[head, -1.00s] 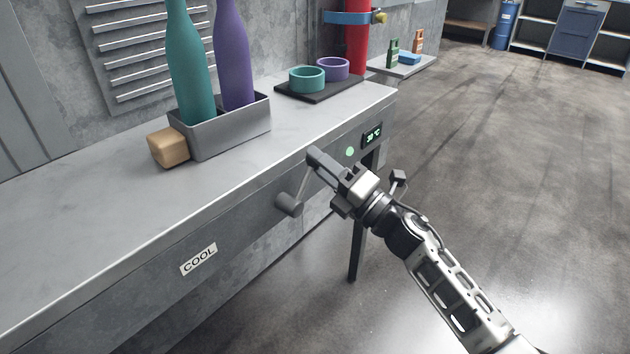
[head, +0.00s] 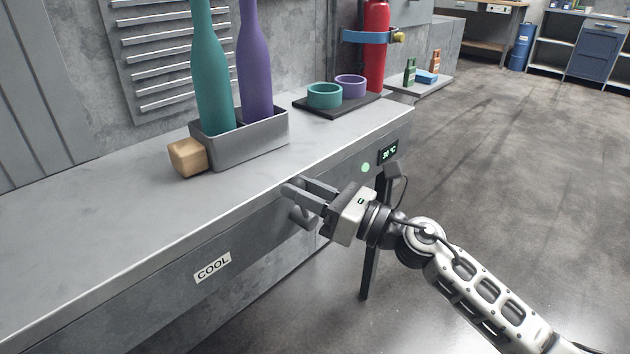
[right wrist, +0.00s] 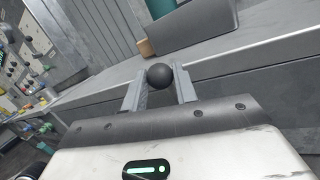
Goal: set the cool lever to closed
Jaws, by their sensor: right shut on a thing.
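The cool lever (head: 302,218) is on the front of the counter, to the right of the COOL label (head: 213,267). In the head view its round hub shows below my right gripper (head: 298,189), and my fingers hide most of its arm. In the right wrist view the lever's dark ball knob (right wrist: 159,76) sits between the two fingertips. My right gripper is shut on this knob. My left gripper is out of view.
A grey bin (head: 245,142) with a teal bottle (head: 212,85) and a purple bottle (head: 255,70) stands on the counter (head: 95,225), beside a wooden block (head: 187,157). A lit green dot (head: 365,168) and temperature display (head: 389,152) are right of the lever. Floor at right is clear.

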